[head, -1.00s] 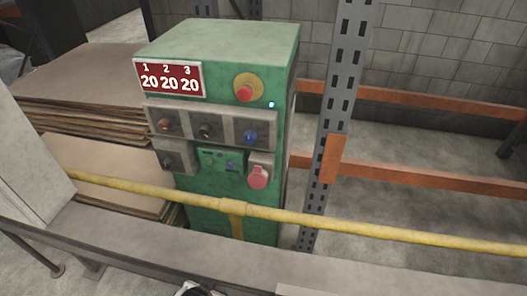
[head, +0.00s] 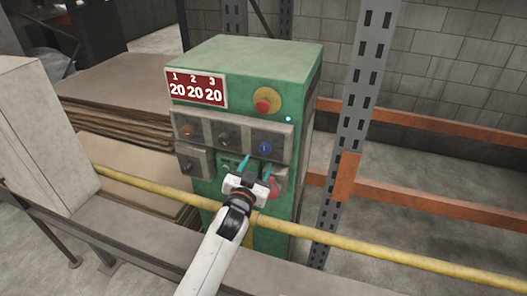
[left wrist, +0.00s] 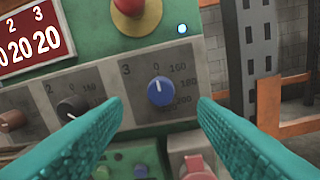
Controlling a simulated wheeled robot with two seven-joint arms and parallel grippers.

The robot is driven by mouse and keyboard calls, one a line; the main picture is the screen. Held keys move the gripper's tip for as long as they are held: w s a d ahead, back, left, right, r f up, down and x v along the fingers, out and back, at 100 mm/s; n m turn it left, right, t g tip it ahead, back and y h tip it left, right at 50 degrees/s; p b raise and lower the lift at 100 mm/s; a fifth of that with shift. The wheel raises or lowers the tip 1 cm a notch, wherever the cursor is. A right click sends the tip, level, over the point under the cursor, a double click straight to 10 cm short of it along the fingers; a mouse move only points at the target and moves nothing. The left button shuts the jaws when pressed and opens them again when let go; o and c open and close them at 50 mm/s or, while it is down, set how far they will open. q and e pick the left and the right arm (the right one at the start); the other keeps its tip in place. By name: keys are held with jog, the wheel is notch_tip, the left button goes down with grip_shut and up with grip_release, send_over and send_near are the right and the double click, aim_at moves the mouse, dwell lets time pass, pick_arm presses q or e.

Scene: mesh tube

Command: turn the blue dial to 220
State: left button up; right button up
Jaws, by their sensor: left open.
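The blue dial (head: 265,148) is on the right of the upper grey panel of a green machine (head: 262,55). In the left wrist view the blue dial (left wrist: 161,93) is labelled 3, and its white mark points up near the 0. The scale beside it shows 160, 180 and 200. My left gripper (head: 260,166) has teal fingers, open and empty, just below and in front of the dial. In the wrist view the fingertips (left wrist: 160,106) lie on either side of the dial, apart from it. My right gripper is not in view.
A red display (head: 196,87) reads 20 under 1, 2 and 3. A red button (head: 264,105) is above the dial, a red knob (left wrist: 196,168) below it. A black dial (left wrist: 72,108) is to the left. A yellow rail (head: 350,246) crosses in front of the machine.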

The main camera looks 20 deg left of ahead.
aim_at(264, 151)
pick_arm(q)
jog(key=w, duration=0.6)
jog(key=shift+w+p, duration=0.3)
jog(key=shift+w, duration=0.05)
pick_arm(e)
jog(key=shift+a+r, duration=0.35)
pick_arm(q)
jog(key=c, duration=1)
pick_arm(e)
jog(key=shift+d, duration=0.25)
